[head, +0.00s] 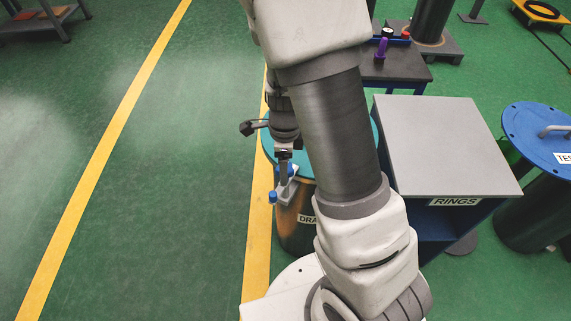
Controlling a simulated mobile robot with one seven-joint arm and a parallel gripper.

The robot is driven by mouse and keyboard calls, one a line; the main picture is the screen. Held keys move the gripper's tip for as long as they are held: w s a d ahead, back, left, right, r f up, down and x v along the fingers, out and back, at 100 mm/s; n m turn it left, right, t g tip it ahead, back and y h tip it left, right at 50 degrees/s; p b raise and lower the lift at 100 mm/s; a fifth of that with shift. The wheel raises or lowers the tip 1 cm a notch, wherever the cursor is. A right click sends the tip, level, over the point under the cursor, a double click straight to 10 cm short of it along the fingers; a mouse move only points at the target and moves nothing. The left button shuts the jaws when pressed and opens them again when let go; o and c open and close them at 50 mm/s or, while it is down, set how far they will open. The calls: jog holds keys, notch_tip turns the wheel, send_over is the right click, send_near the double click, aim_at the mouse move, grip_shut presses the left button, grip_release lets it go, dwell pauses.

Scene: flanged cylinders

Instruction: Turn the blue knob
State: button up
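A small blue knob (272,197) sticks out at the left end of a pale grey bracket (286,191) at the near edge of a drum's teal lid (268,146). More small blue parts (291,170) show just above the bracket, close to my fingers. My gripper (284,178) points down over the near edge of the lid, just above and right of the blue knob. I cannot tell whether the fingers touch the bracket or the blue parts. The finger gap is too small to read. My arm covers the right part of the drum.
The dark drum (292,228) has a partly hidden label. To the right stand a grey-topped box marked RINGS (447,145) and a blue-lidded drum (530,132). A dark table (397,66) with small items is behind. Green floor (190,180) is clear on the left.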

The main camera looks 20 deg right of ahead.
jog(key=shift+r+p, duration=2.95)
jog(key=shift+r, duration=0.05)
jog(key=shift+a+r, duration=0.15)
jog(key=shift+r, duration=0.15)
jog(key=s+r+n+t, duration=0.2)
jog(key=s+r+n, duration=0.5)
jog(key=r+n, duration=0.4)
jog(key=s+r+n+t, duration=0.3)
jog(key=s+r+n, duration=0.3)
jog(key=r+n, duration=0.5)
notch_tip(320, 180, up, 4)
jog(key=shift+s+r+t, duration=0.25)
jog(key=shift+s+t, duration=0.05)
jog(key=shift+s, duration=0.1)
